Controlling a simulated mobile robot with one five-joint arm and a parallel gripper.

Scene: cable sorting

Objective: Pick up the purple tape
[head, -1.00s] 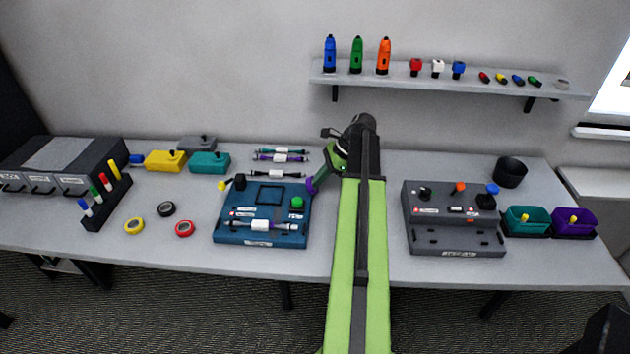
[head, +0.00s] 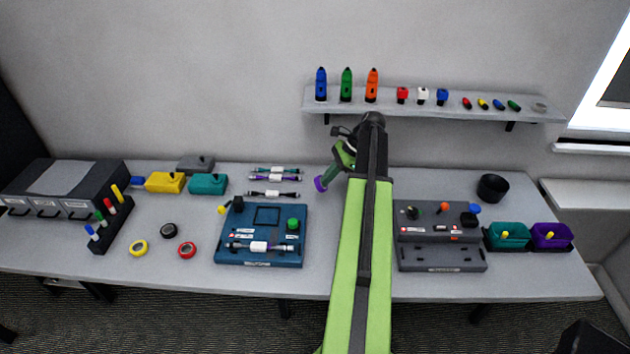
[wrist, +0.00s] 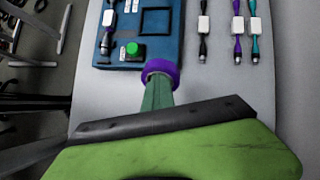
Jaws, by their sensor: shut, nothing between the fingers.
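The purple tape (head: 320,184) is a small ring at the tip of my gripper (head: 327,177), right of the blue board in the head view. In the wrist view the purple tape (wrist: 162,66) sits around the end of my gripper's green fingers (wrist: 158,88), just past the board's green knob. The fingers are together, with nothing seen pinched between them. The tape looks hung around the fingertips and clear of the table. My arm hides part of the table behind it.
The blue board (head: 260,257) has a white-banded cable on it. More cables (head: 275,178) lie behind it. Yellow (head: 139,248), black (head: 169,230) and red (head: 187,250) tape rolls lie left. A dark grey device (head: 440,258) stands right. A shelf (head: 450,103) is above.

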